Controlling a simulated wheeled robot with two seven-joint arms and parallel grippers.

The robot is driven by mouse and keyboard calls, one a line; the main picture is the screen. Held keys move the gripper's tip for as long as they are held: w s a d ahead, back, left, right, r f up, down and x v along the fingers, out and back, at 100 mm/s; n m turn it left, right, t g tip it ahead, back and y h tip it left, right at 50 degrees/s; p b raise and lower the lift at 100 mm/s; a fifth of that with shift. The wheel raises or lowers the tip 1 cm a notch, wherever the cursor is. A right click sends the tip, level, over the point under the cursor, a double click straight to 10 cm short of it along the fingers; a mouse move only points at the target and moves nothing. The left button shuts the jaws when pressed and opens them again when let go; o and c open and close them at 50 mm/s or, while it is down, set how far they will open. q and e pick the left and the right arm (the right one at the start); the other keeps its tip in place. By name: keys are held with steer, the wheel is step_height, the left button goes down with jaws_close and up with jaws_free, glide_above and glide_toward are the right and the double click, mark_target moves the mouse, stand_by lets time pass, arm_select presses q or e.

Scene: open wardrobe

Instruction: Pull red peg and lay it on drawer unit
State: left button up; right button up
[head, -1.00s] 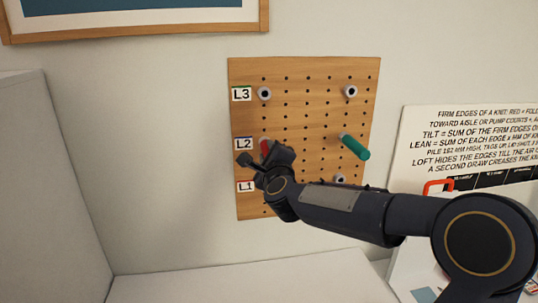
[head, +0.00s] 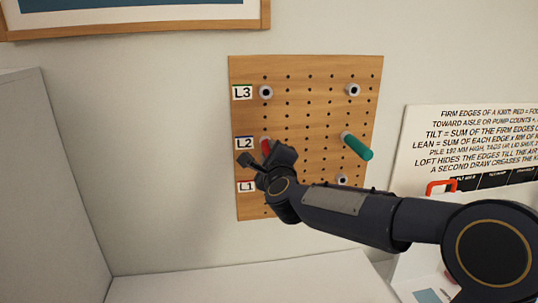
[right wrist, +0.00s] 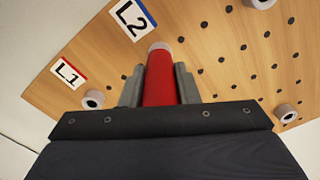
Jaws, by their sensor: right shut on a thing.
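The red peg (head: 266,146) stands out from the pegboard (head: 309,110) beside the L2 label (head: 245,143). In the right wrist view the red peg (right wrist: 160,78) runs between my fingers, its far end at a grey socket (right wrist: 160,47) under the L2 label. I cannot tell how deep it sits in the socket. My right gripper (head: 268,155) is shut on the red peg; it also shows in the right wrist view (right wrist: 159,88). The drawer unit cannot be told for sure; a white top surface (head: 240,282) lies below the board. My left gripper is not in view.
A green peg (head: 357,146) sticks out at the board's right. Empty sockets show at L3 (head: 266,92), top right (head: 353,90) and lower right (head: 342,180). A tall white panel (head: 50,190) stands at left. A text sign (head: 470,150) hangs at right.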

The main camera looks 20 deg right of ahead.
steer(key=shift+s+d, duration=0.15)
steer(key=shift+d, duration=0.05)
steer(key=shift+s+a, duration=0.1)
steer(key=shift+s, duration=0.2)
steer(key=shift+s, duration=0.15)
steer(key=shift+s+a+b, duration=0.35)
steer(key=shift+s+a, duration=0.05)
steer(key=shift+s, duration=0.15)
stand_by(0.6)
steer(key=shift+s+a, duration=0.15)
steer(key=shift+s, duration=0.3)
stand_by(0.3)
steer(key=shift+s, duration=0.2)
stand_by(0.3)
steer(key=shift+b+v, duration=0.5)
steer(key=shift+v, duration=1.45)
steer(key=shift+f, duration=0.1)
